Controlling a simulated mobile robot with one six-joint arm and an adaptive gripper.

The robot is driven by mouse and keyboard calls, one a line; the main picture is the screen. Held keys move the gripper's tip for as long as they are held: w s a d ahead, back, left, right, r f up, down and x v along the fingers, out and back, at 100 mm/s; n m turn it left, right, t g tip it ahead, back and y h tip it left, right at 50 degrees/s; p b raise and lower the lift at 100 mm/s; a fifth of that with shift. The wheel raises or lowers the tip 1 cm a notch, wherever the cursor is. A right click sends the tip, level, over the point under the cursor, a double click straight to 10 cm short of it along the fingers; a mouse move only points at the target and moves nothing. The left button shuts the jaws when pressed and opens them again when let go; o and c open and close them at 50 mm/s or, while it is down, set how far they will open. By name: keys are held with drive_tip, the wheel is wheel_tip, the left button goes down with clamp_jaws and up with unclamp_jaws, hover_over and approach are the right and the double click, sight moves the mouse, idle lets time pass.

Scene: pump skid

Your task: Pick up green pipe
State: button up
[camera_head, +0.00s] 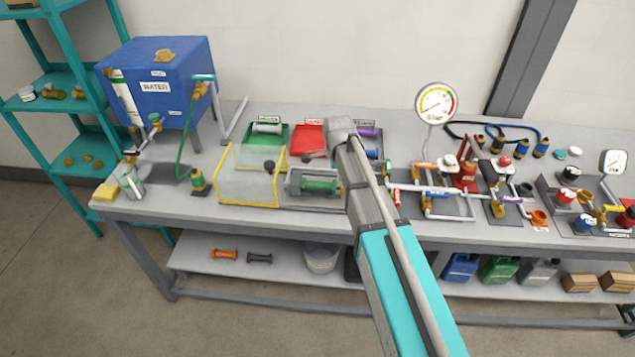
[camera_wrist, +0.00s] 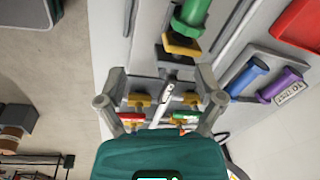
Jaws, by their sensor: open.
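The green pipe (camera_head: 320,185) lies in a grey fixture (camera_head: 295,200) on the bench, just right of the clear box with a yellow frame. In the wrist view, part of a green pipe (camera_wrist: 192,14) with a yellowish end shows at the top edge, cut off by the frame. My gripper (camera_wrist: 160,82) is open, its fingers spread wide below the pipe in that picture. The pipe is outside the jaws. No grip on anything shows.
The yellow-framed guard (camera_head: 232,178) stands left of the fixture. Behind are a green tray (camera_head: 284,140) and a red tray (camera_head: 303,134). A blue pipe (camera_wrist: 246,76) and a purple pipe (camera_wrist: 280,86) lie nearby. A gauge and valve assemblies crowd the bench to the right.

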sight(318, 183)
drive_tip(key=w+a+r+m+p, duration=0.1)
drive_tip(key=w+a+r+m, duration=0.1)
drive_tip(key=a, duration=0.4)
drive_tip(key=shift+w+m, duration=0.9)
drive_tip(key=shift+w, duration=0.15)
drive_tip(key=shift+d+f, duration=0.1)
drive_tip(key=shift+f, duration=0.05)
drive_tip(key=f+b, duration=0.2)
drive_tip(key=w+f+b, duration=0.1)
drive_tip(key=f+b, duration=0.5)
drive_tip(key=shift+w+f, duration=0.15)
drive_tip(key=shift+f+b, duration=0.15)
drive_tip(key=shift+b, duration=0.15)
drive_tip(key=shift+w+f+b, duration=0.15)
drive_tip(key=shift+f+b, duration=1.1)
drive_tip(key=shift+w+f+b, duration=0.15)
drive_tip(key=shift+f+b, duration=1.05)
clamp_jaws()
